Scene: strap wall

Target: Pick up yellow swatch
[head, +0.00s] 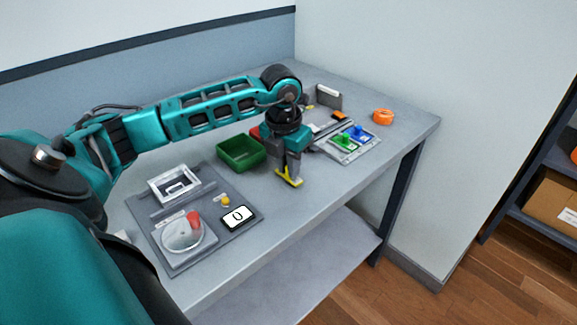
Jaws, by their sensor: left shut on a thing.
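The yellow swatch (291,182) is a small flat yellow piece near the front edge of the grey table. My left gripper (288,173) points down over the table and is shut on the yellow swatch, which sticks out below the fingertips. I cannot tell whether the swatch still touches the table. My right gripper is not in view.
A green bin (241,153) stands left of my left gripper. A grey board with a scale (183,233) and a display (238,217) lies at the left. A panel with green and blue parts (355,142) and an orange ring (383,116) are to the right.

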